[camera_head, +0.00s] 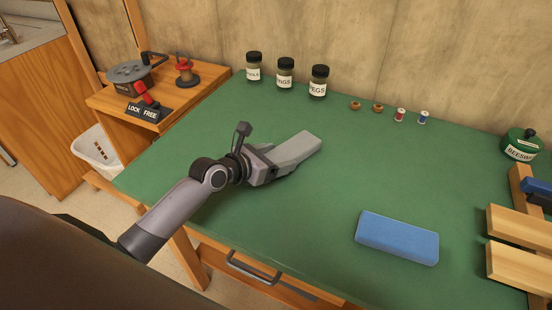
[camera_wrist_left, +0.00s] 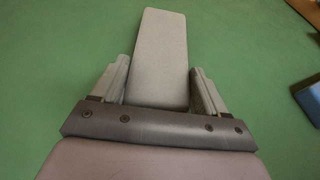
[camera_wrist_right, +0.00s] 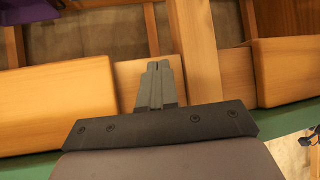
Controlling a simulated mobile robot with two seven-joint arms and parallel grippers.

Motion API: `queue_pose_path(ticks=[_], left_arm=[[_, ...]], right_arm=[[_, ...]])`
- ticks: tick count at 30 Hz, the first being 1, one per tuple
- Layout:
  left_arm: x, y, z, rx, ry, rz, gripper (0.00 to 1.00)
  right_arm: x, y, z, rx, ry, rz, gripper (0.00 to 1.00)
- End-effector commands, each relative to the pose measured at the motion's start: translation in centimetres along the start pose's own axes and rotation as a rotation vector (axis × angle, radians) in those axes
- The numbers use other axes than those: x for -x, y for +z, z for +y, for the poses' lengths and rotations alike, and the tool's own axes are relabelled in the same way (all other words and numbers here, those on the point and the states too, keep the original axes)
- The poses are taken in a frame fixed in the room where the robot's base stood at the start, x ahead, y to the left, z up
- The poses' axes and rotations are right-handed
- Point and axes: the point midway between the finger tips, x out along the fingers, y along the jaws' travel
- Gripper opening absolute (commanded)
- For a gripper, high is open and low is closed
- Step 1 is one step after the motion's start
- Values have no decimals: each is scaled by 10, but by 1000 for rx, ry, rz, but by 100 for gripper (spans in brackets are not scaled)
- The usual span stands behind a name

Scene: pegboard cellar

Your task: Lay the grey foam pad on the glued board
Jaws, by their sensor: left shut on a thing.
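The grey foam pad (camera_head: 298,148) is a flat light-grey slab over the green table, left of its middle. My left gripper (camera_head: 268,163) is shut on its near end, and the far end sticks out past the fingers. In the left wrist view the pad (camera_wrist_left: 160,45) lies between the two fingers (camera_wrist_left: 159,80). I cannot tell whether it touches the table. My right gripper (camera_wrist_right: 157,70) shows only in the right wrist view; its fingers are together with nothing seen between them, over wooden pieces. I cannot single out a glued board.
A blue block (camera_head: 397,238) lies at the front right of the green table (camera_head: 300,215). Wooden pieces (camera_head: 518,226) stand at the right edge. Labelled jars (camera_head: 286,73), small spools (camera_head: 400,115) and a green tin (camera_head: 521,145) stand at the back. The table's middle is clear.

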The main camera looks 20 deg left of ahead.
Motion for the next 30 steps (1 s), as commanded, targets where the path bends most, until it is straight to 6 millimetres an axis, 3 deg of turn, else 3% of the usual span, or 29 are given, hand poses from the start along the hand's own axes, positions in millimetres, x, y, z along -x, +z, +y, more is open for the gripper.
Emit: queue_pose_path(ticks=[8,9,10,11,22,30], left_arm=[[-1,-2,0,1,0,0,40],[-1,-2,0,0,0,0,86],[-1,-2,0,0,0,0,96],[-1,-2,0,0,0,0,99],[1,2,0,-1,0,-1,99],[40,1,0,1,-1,1,99]], right_arm=[[0,0,0,0,0,0,0],[0,0,0,0,0,0,0],[0,0,0,0,0,0,0],[0,0,0,0,0,0,0],[0,-1,0,0,0,0,0],[5,-7,0,0,0,0,0]])
